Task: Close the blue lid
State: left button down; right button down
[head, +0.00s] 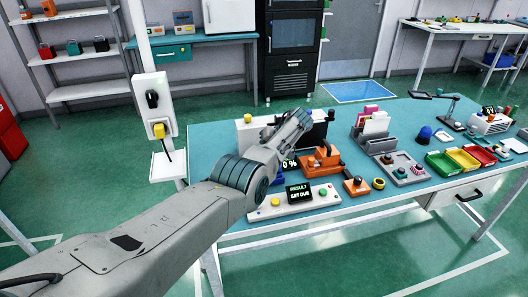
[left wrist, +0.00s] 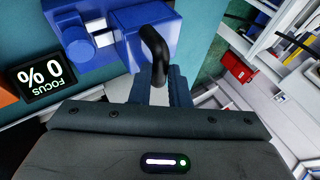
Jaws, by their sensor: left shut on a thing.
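My left arm comes in from the left in the head view, and its gripper (head: 301,121) is over the back of the teal worktable (head: 224,133). In the left wrist view, blue blocky parts (left wrist: 82,38) fill the upper middle, and a black curved handle (left wrist: 156,42) stands in front of one of them. My left gripper (left wrist: 158,88) is shut on the lower end of this handle. I cannot tell whether the blue part behind the handle is the lid, or how far it is open. In the head view my gripper hides most of that spot. My right gripper is in neither view.
A FOCUS display (left wrist: 41,80) reads 0%.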

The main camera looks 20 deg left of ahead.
pick_arm(q)
jog(key=c, duration=1.6)
grip_release()
jog(key=shift+s+f, duration=0.1)
jog(key=shift+f, duration=0.1)
jog(key=shift+o, duration=1.2)
jog(key=shift+r, duration=0.1)
jog(key=shift+d+r, duration=0.2)
jog(key=b+v, duration=0.1)
jog(key=v, duration=0.9)
jog(key=shift+b, duration=0.35)
